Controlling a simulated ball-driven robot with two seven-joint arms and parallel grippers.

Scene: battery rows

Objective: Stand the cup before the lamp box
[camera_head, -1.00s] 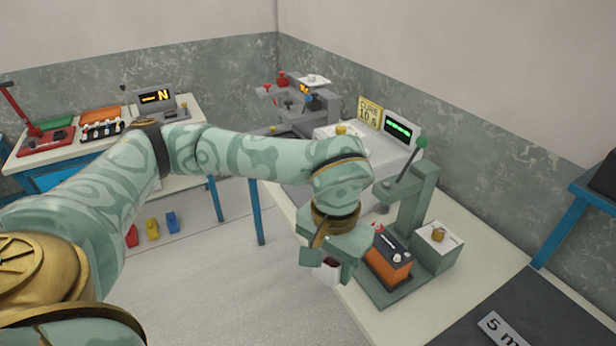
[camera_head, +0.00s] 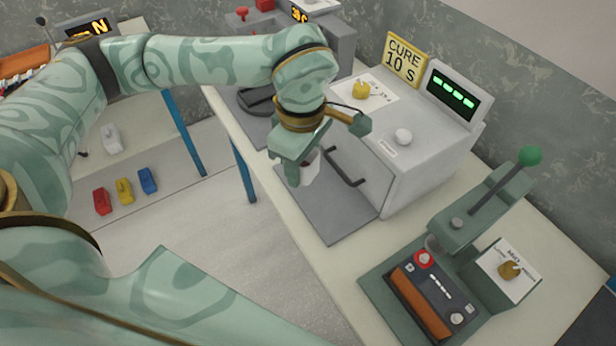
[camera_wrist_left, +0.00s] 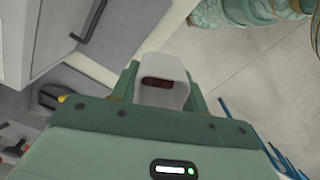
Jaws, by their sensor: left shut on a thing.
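The cup (camera_head: 311,168) is white, with something dark red inside. My left gripper (camera_head: 299,170) is shut on it, and the cup's open mouth shows between the fingers in the left wrist view (camera_wrist_left: 163,88). In the head view the gripper hides much of the cup. The lamp box (camera_head: 428,143) is the pale grey case with a lit green display and a dark handle on its front. The gripper and cup are left of its front, over a grey plate (camera_head: 333,220) on the bench; their height is unclear. My right gripper is out of view.
A green press (camera_head: 476,212) with a lever stands to the right, with an orange and dark battery (camera_head: 432,296) on its base. A yellow sign (camera_head: 406,58) stands behind the lamp box. A grey device (camera_head: 310,38) is farther back. The near part of the plate is clear.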

